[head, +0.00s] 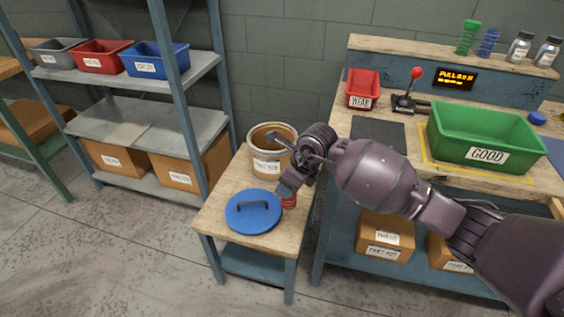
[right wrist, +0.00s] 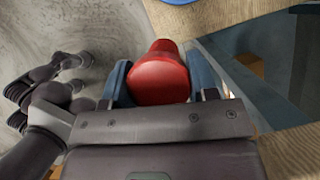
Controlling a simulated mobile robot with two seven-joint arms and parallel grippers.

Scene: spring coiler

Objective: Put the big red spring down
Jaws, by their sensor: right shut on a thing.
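The big red spring (head: 289,202) shows in the head view as a small red piece below my right gripper (head: 288,190). In the right wrist view the spring (right wrist: 158,78) is a rounded red shape between the two blue fingers of my right gripper (right wrist: 160,82), which is shut on it. Its coils cannot be made out there. In the head view it appears at the right side of the small wooden table (head: 233,186), just right of a blue lid. I cannot tell whether it touches the tabletop.
The round blue lid (head: 252,212) with a dark handle lies on the small table, before an open labelled bucket (head: 266,148). The workbench at right holds a green GOOD bin (head: 483,133), a red WEAK bin (head: 363,88) and a red-knobbed lever (head: 410,92). Shelves (head: 135,125) stand left.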

